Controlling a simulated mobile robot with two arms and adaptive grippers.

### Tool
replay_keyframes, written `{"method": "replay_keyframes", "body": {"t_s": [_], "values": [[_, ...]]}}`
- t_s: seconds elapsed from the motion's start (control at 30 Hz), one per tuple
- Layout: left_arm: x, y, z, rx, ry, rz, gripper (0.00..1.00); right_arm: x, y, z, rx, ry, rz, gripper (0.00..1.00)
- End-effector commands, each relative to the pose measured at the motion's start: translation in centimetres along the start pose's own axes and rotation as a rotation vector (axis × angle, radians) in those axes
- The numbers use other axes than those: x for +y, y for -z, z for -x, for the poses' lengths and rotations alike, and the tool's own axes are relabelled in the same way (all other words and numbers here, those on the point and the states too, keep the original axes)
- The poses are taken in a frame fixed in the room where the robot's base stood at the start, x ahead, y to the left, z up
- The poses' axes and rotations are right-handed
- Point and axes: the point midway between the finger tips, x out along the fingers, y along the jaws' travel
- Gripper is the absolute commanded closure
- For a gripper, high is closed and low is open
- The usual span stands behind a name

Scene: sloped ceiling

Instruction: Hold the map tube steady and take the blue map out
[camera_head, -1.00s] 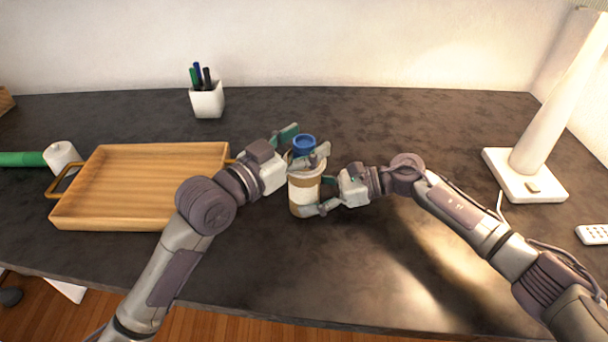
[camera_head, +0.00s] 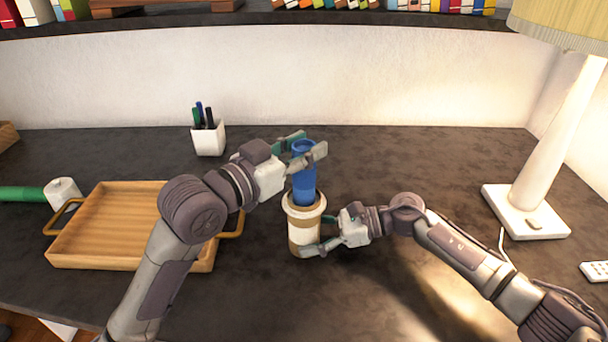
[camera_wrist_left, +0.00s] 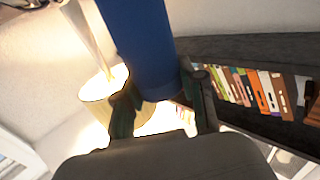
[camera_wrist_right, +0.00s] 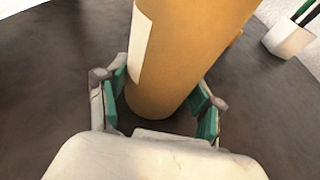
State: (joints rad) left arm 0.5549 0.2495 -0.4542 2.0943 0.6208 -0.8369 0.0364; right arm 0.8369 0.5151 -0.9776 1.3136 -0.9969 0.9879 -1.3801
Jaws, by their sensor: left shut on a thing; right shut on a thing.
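The map tube (camera_head: 304,232) stands upright on the dark desk, tan with a white label and a pale rim. My right gripper (camera_head: 325,243) is shut on its lower part; the right wrist view shows the tan tube (camera_wrist_right: 180,60) between the fingers. The blue map (camera_head: 304,183), a rolled cylinder, rises upright out of the tube's mouth. Its lower end is hidden inside the tube or behind the rim. My left gripper (camera_head: 306,152) is shut on the map near its top. The left wrist view shows the blue map (camera_wrist_left: 145,50) between the fingers.
A wooden tray (camera_head: 110,225) with brass handles lies at the left, close to my left arm. A white pen cup (camera_head: 208,138) stands behind it. A green roll (camera_head: 22,194) lies far left. A lamp (camera_head: 525,212) stands at the right. A shelf (camera_head: 380,19) runs above the desk.

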Motion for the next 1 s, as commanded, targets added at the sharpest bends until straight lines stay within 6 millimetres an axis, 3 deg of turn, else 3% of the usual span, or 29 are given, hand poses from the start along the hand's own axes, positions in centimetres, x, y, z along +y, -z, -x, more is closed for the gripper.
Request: {"method": "replay_keyframes", "body": {"t_s": [0.03, 0.2, 0.4, 0.83, 0.87, 1.0], "values": [[0.0, 1.8, 0.0, 0.009, -0.001, -0.006, 0.92, 0.0, 0.1, 0.0, 0.001, -0.001, -0.001, 0.53], [0.0, 6.1, 0.0, 0.007, 0.0, -0.005, 0.92, 0.0, 0.1, 0.0, 0.001, -0.001, -0.001, 0.53], [0.0, 9.3, 0.0, 0.002, 0.0, -0.001, 0.92, 0.0, 0.1, 0.0, 0.001, -0.001, -0.001, 0.53], [0.0, 10.4, 0.0, 0.0, 0.0, 0.002, 0.92, 0.0, 0.1, 0.0, 0.001, -0.001, -0.001, 0.53], [0.0, 10.4, 0.0, 0.0, 0.0, 0.002, 0.92, 0.0, 0.1, 0.0, 0.001, -0.001, -0.001, 0.31], [0.0, 10.4, 0.0, 0.0, 0.0, 0.001, 0.92, 0.0, 0.1, 0.0, 0.001, -0.001, -0.001, 0.07]]}}
